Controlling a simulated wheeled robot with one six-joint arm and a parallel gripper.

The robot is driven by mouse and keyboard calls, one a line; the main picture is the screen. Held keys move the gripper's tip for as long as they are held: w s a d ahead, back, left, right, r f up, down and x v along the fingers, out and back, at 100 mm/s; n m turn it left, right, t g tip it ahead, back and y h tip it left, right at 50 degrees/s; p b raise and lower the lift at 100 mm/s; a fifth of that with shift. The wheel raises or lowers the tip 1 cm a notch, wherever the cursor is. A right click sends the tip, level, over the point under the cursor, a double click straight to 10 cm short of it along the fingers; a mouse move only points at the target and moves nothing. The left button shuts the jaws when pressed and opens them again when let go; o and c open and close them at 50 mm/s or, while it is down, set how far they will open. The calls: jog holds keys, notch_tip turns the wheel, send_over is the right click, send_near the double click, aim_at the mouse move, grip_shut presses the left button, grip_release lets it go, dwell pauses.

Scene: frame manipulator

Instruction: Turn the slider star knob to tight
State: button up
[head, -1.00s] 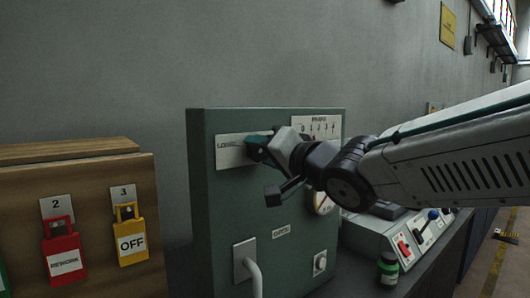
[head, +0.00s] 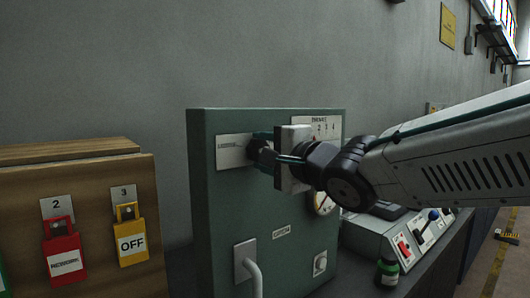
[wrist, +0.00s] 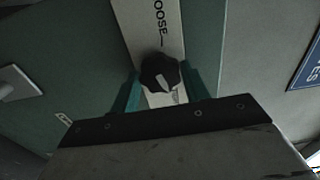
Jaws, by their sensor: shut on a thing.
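The slider star knob (wrist: 160,71) is black with a pale pointer mark and sits on a light label plate (wrist: 155,18). Part of the word LOOSE shows on the plate in the wrist view. My gripper (wrist: 163,78) is shut on the knob, with one teal finger on each side of it. In the head view my gripper (head: 270,155) is at the plate (head: 232,152) on the upper front of the green cabinet (head: 222,215). The gripper hides much of the knob and the plate's right end there.
A door handle (head: 249,262) sticks out below. A sloped control box (head: 405,245) and green bottle (head: 387,271) stand right.

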dwell(0.4)
jog(key=o, duration=1)
jog(key=shift+v, duration=3.9)
jog(key=shift+w+d, duration=0.1)
